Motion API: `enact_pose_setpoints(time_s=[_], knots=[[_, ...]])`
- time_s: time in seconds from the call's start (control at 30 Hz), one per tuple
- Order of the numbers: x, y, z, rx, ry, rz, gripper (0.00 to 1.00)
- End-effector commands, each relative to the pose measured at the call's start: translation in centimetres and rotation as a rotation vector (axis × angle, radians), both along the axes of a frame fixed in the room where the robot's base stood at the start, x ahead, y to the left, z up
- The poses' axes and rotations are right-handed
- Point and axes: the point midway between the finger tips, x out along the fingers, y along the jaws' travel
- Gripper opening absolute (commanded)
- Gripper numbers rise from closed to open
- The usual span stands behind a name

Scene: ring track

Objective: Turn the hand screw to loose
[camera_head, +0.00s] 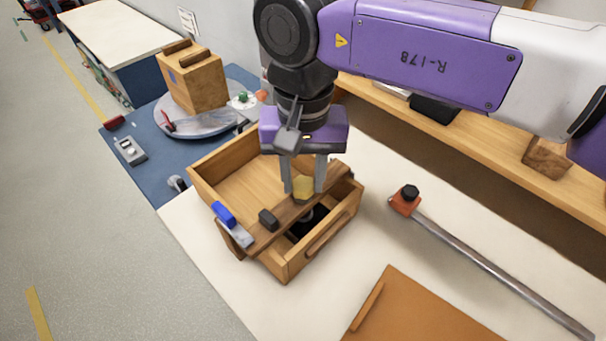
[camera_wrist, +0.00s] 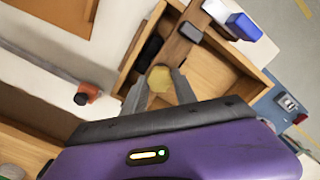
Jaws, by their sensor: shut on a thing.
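The hand screw appears as a yellow six-sided knob (camera_head: 303,188) on a dark wooden bar (camera_head: 272,227) that lies across an open wooden box (camera_head: 221,165). My gripper (camera_head: 305,186) points down over the bar and is shut on the yellow knob, one finger on each side. In the wrist view, the knob (camera_wrist: 159,79) sits between the two fingertips (camera_wrist: 158,92). What lies under the knob is mostly hidden by the bar and the fingers.
A blue-and-silver piece (camera_head: 231,224) and a dark block (camera_head: 268,219) sit on the bar's near end. A long metal bar with an orange head (camera_head: 405,203) lies to the right. A brown board (camera_head: 420,315) lies in front. Bare tabletop separates them.

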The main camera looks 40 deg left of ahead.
Motion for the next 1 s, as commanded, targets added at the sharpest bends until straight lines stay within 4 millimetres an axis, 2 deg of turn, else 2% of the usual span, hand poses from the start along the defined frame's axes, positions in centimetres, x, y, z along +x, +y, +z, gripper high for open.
enact_pose_setpoints(time_s=[0.2, 0.23, 0.3, 0.33, 0.67, 0.77, 1.0], knots=[[0.0, 0.0, 0.1, 0.002, -0.002, 0.001, 0.0], [0.0, 0.0, 0.1, 0.002, -0.002, 0.001, 0.4], [0.0, 0.0, 0.1, 0.001, -0.002, 0.0, 0.53], [0.0, 0.0, 0.1, 0.001, -0.002, 0.0, 0.56], [0.0, 0.0, 0.2, 0.001, -0.001, -0.001, 0.56], [0.1, 0.0, 1.1, 0.002, -0.002, -0.001, 0.56], [0.1, 0.0, 5.0, 0.001, -0.003, -0.001, 0.56]])
